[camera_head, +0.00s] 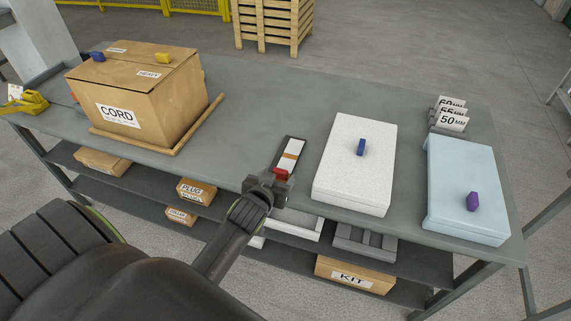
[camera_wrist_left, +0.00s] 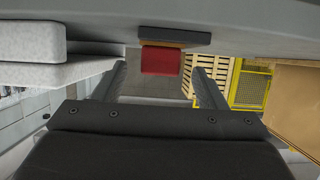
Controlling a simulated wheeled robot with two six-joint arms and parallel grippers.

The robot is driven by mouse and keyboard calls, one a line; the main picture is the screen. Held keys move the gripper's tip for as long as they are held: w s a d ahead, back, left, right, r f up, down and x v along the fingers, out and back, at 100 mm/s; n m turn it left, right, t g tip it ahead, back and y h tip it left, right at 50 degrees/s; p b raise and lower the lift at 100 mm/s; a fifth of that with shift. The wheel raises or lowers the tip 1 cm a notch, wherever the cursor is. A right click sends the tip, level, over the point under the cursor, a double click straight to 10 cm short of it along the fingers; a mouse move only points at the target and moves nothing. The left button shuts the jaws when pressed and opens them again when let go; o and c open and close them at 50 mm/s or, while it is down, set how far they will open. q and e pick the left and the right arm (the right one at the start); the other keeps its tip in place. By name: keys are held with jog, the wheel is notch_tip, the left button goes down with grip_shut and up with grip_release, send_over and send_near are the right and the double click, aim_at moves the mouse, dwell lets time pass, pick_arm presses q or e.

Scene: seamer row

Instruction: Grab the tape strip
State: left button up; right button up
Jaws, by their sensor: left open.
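A flat dark holder (camera_head: 301,145) with a white card and an orange-brown band lies on the grey bench near its front edge. A red piece (camera_head: 281,174), seemingly the end of the tape strip, shows at its near end. The red piece also shows in the left wrist view (camera_wrist_left: 161,60), with an orange-brown edge and a dark edge above it. My left gripper (camera_head: 272,183) is open at the bench's front edge. In the left wrist view its fingertips (camera_wrist_left: 159,70) stand either side of the red piece, with gaps on both sides. My right gripper is out of view.
A white foam block (camera_head: 350,180) with a blue piece stands right of the gripper. Farther right are a pale blue block (camera_head: 465,180) and number cards (camera_head: 451,122). A CORD carton (camera_head: 150,95) sits left on a wooden-edged board. Lower shelves hold boxes, including a KIT box (camera_head: 350,276).

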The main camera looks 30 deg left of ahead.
pick_arm(q)
jog(key=shift+x, duration=0.85)
jog(key=c, duration=1.1)
jog(key=shift+o, duration=0.2)
